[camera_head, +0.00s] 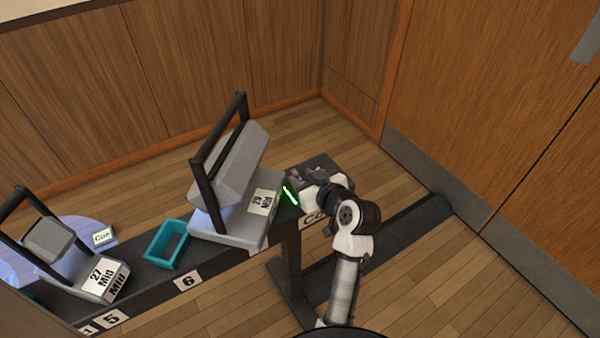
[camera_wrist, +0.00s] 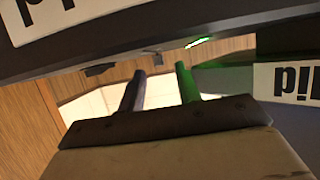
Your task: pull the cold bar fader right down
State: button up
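A label starting "Co" (camera_head: 312,219) is on the front of the dark bar at its right end, partly covered by my arm. In the wrist view an upside-down white label (camera_wrist: 45,14) on a dark edge shows only its last letters. A short glowing green strip (camera_head: 291,195) lies beside my gripper (camera_head: 308,180); the strip also shows in the wrist view (camera_wrist: 198,42). My gripper's two fingers (camera_wrist: 160,72) stand apart with nothing seen between them, below the dark edge. One finger is lit green. I cannot make out a fader knob; my gripper may hide it.
A grey lamp unit (camera_head: 236,230) labelled "29 Mid" stands left of my gripper, with a black upright frame (camera_head: 206,185). A teal tray (camera_head: 166,244), a "Cue" card (camera_head: 103,237) and a "27 Mid" unit (camera_head: 104,281) lie farther left. A black floor rail (camera_head: 400,236) runs behind my arm.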

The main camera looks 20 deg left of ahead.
aim_at(295, 173)
jog(key=shift+x, duration=1.15)
grip_shut()
